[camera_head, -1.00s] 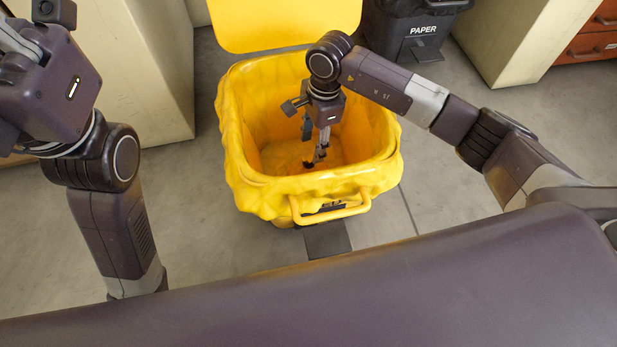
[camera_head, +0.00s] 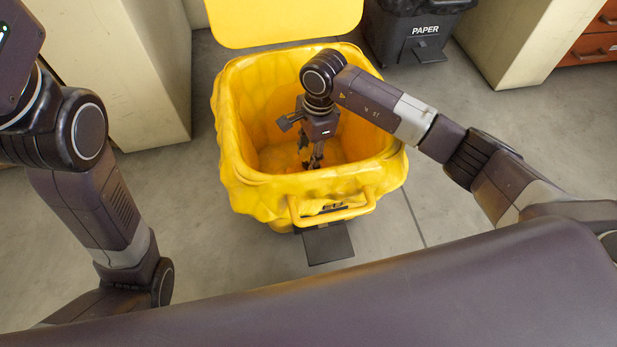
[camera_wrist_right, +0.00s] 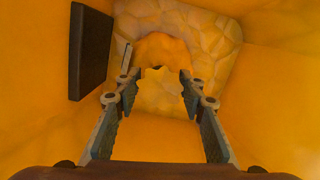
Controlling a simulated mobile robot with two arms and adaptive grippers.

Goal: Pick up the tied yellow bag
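My right gripper (camera_head: 312,160) points down inside the yellow bin (camera_head: 330,204). Its tips are low in the bin and partly hard to make out in the head view. In the right wrist view the gripper (camera_wrist_right: 159,82) is open, its two fingers apart. A yellow-orange lumpy shape with a scalloped top, seemingly the tied bag's knot (camera_wrist_right: 160,88), shows between the fingers. Whether they touch it I cannot tell. A rounder orange part (camera_wrist_right: 160,47) shows behind it. My left gripper is out of the picture; only its arm shows at the left.
The bin's raised yellow lid (camera_head: 285,20) stands behind the opening, and its walls surround my right gripper closely. A black PAPER bin (camera_head: 415,35) stands behind at the right. Pale cabinets (camera_head: 120,70) stand at both sides. Grey floor is clear around the bin.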

